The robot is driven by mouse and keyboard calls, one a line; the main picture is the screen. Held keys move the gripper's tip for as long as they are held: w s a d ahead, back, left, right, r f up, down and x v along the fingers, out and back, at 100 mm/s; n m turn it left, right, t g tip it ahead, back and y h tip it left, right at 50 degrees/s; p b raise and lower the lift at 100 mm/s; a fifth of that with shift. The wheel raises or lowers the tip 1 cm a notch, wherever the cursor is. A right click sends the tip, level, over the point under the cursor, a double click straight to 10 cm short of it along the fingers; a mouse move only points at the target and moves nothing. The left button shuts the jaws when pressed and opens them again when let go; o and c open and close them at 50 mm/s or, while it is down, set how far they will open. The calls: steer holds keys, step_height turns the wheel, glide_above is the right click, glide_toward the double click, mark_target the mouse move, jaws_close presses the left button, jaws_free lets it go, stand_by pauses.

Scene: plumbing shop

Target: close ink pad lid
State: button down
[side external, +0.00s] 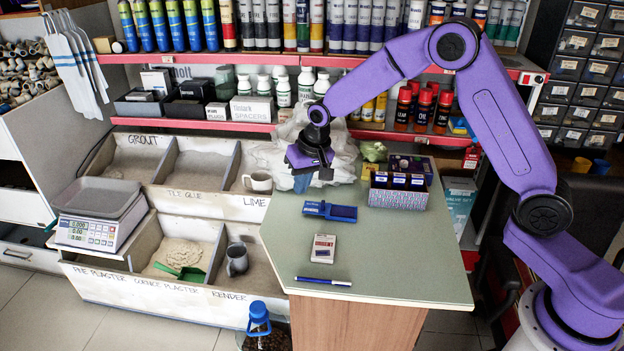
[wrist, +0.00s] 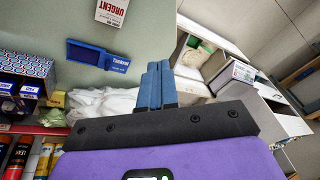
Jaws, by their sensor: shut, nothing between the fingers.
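The blue ink pad (side external: 330,211) lies on the green-grey counter top, near its back left. Its right part shows a dark rectangular face with a blue rim; its left part is a smaller blue piece with pale lettering. It also shows in the wrist view (wrist: 90,54), with the lettered part at its right end. I cannot tell exactly how the lid sits. My gripper (side external: 300,184) is above the counter's back left edge, left of and behind the pad, apart from it. In the wrist view its blue fingers (wrist: 155,82) are together and empty.
An "URGENT" stamp box (side external: 323,248) and a blue pen (side external: 323,281) lie in front of the pad. A patterned box of small items (side external: 398,195) stands at its right. White cloth or bags (side external: 335,150) lie behind. Bins with a mug (side external: 258,181) are left of the counter.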

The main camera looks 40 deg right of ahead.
steer(key=w+d+f+m, duration=0.4)
steer(key=w+d+f, duration=0.2)
steer(key=w, duration=0.2)
steer(key=m+t+h, duration=0.1)
steer(key=m+t, duration=0.1)
steer(key=m, duration=0.1)
glide_above(311, 206)
step_height(311, 206, down, 6)
steer(key=shift+s+f, duration=0.2)
steer(key=shift+f, duration=2)
steer(key=shift+s+f, duration=0.15)
steer(key=shift+f, duration=2.05)
steer(key=shift+d, duration=0.1)
